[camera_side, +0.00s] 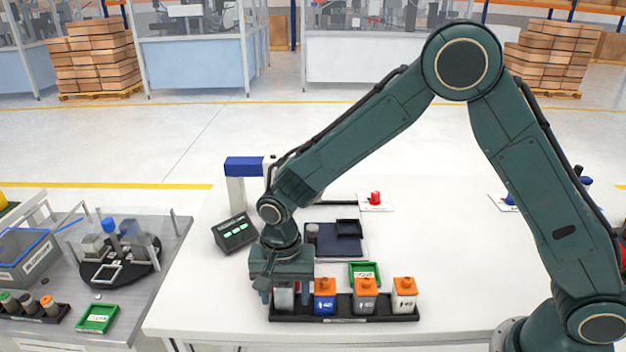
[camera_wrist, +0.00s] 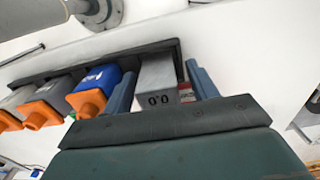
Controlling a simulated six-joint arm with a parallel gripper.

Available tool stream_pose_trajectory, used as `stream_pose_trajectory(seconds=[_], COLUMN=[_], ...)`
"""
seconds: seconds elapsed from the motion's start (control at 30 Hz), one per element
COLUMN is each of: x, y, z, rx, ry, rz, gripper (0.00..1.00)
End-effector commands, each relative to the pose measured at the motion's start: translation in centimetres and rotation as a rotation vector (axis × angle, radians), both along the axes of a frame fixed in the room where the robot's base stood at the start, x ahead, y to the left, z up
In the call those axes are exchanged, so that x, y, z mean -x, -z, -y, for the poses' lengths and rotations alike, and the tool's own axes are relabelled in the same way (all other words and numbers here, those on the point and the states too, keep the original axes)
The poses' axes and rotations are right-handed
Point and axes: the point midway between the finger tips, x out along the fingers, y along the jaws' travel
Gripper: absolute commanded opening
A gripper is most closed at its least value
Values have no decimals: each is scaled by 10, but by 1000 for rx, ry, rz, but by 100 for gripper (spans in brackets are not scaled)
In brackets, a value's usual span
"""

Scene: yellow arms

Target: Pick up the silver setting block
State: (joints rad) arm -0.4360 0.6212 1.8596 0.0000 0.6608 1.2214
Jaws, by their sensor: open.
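The silver setting block (camera_wrist: 159,84) is a grey metal block with "0.0" marked on its end face. It stands in the end slot of a black rack (camera_side: 345,317), at the rack's left end in the side view, where it shows partly (camera_side: 284,297) under my gripper. My gripper (camera_side: 283,292) points down over that slot. In the wrist view its two blue fingers (camera_wrist: 160,76) are open, one on each side of the block. A gap shows on the right side of the block; contact on the left cannot be told.
Beside the block in the rack stand a blue (camera_side: 325,303), a grey (camera_side: 365,301) and a white (camera_side: 404,300) container with orange tops. A green tray (camera_side: 365,271) lies behind the rack. A dark fixture (camera_side: 335,240) and a display unit (camera_side: 235,232) stand farther back.

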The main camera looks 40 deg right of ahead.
Motion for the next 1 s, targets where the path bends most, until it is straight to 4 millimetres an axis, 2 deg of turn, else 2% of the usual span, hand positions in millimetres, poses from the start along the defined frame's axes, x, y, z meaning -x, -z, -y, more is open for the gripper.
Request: stream_pose_trajectory(seconds=[0.2, 0.4, 0.5, 0.8, 1.0], x=[0, 0, 0, 0, -1], y=[0, 0, -1, -3, -14], z=[0, 0, 0, 0, 0], rx=[0, 0, -1, -1, -2], ry=[0, 0, 0, 0, 0], rz=[0, 0, 1, 2, 4], gripper=[56, 17, 2, 2, 2])
